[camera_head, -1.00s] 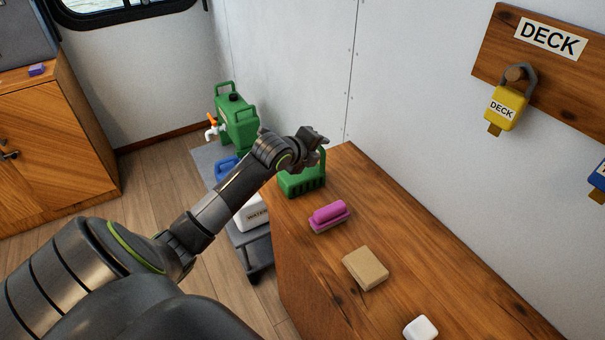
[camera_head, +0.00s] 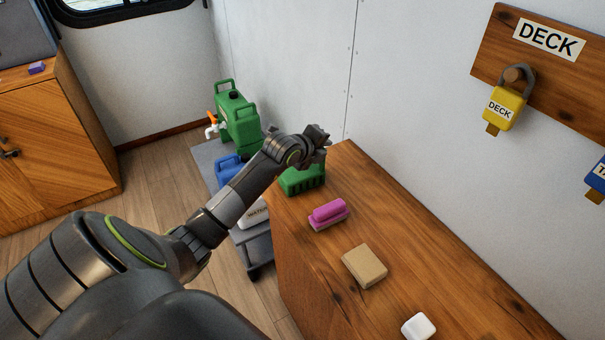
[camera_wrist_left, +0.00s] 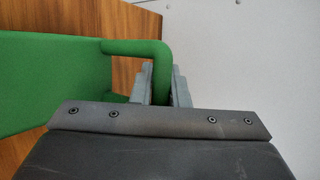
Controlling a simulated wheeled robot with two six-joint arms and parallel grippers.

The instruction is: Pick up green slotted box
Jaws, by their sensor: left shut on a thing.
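The green slotted box (camera_head: 303,181) stands at the far end of the wooden counter, with slots along its front side. My left gripper (camera_head: 318,138) is above it and hides its upper part in the head view. In the left wrist view the box (camera_wrist_left: 50,85) fills the left side, and its green handle bar runs between the two fingers of my left gripper (camera_wrist_left: 160,85), which is shut on it. The box appears to be on the counter or only just off it; I cannot tell which. My right gripper is not in view.
On the counter (camera_head: 410,245) lie a pink brush (camera_head: 328,212), a tan block (camera_head: 365,266) and a white block (camera_head: 418,326). A green jerrycan (camera_head: 237,118) stands on a grey cart left of the counter. The wall is close behind the box.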

